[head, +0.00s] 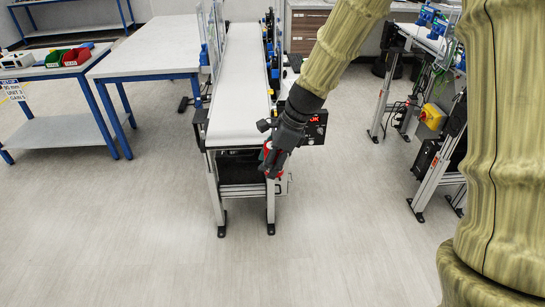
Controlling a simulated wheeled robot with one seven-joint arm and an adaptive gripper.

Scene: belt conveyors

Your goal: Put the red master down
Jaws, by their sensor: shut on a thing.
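My gripper (272,158) points downward at the end of my arm, at the right side of the near end of the white belt conveyor (238,95). It is shut on a small red thing, the red master (268,158), which is partly hidden by the fingers. The red master appears in front of the conveyor's near right leg, below belt height in the picture. I cannot tell how far it is from the conveyor frame.
A white table (150,55) with blue legs stands left of the conveyor. Farther left, another table holds a red bin (76,57) and a green bin (55,58). A second conveyor frame (440,165) stands at right. The floor (240,270) in front is clear.

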